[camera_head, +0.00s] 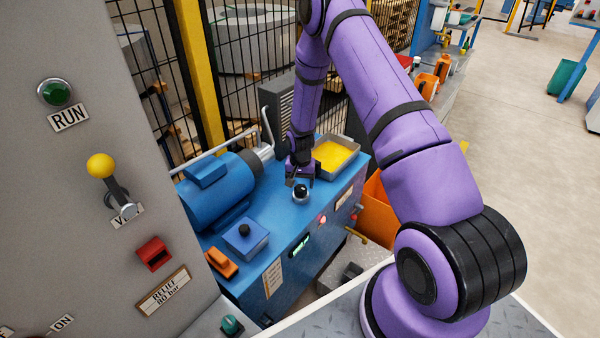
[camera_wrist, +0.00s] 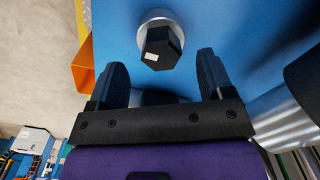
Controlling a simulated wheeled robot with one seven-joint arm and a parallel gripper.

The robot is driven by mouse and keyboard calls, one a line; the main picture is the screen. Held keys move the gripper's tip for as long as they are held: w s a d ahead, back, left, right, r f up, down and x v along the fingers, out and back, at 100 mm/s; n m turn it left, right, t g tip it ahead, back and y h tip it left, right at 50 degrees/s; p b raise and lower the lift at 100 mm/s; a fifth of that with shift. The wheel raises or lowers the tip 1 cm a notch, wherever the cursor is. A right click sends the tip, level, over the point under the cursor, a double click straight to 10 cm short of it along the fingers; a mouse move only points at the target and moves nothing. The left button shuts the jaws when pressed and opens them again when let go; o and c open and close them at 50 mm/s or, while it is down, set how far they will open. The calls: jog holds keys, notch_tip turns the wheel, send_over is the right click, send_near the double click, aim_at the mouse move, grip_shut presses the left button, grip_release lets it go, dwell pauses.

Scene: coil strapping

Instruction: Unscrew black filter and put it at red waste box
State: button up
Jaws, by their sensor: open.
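The black filter (camera_head: 301,190) sits upright on a pale metal ring on top of the blue machine cabinet (camera_head: 335,205). In the wrist view the black filter (camera_wrist: 162,46) has a faceted cap with a small white mark.
A grey tray with yellow contents (camera_head: 333,155) lies behind my gripper. A blue motor (camera_head: 218,188) and a blue box with a black knob (camera_head: 245,238) stand to the left. A mesh fence (camera_head: 247,85) runs behind. A grey control panel (camera_head: 85,200) fills the left.

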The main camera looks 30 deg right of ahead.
aim_at(303, 188)
jog(key=shift+f, duration=2.35)
jog(key=shift+c, duration=0.5)
jog(key=c, duration=1.2)
jog(key=n, duration=0.4)
jog(key=shift+d, duration=0.2)
jog(key=n, duration=0.4)
jog(key=shift+s, duration=0.1)
jog(key=shift+d+n, duration=0.1)
jog(key=shift+n, duration=0.2)
jog(key=n, duration=0.4)
jog(key=shift+d+n, duration=0.15)
jog(key=shift+n, duration=0.15)
jog(key=n, duration=0.3)
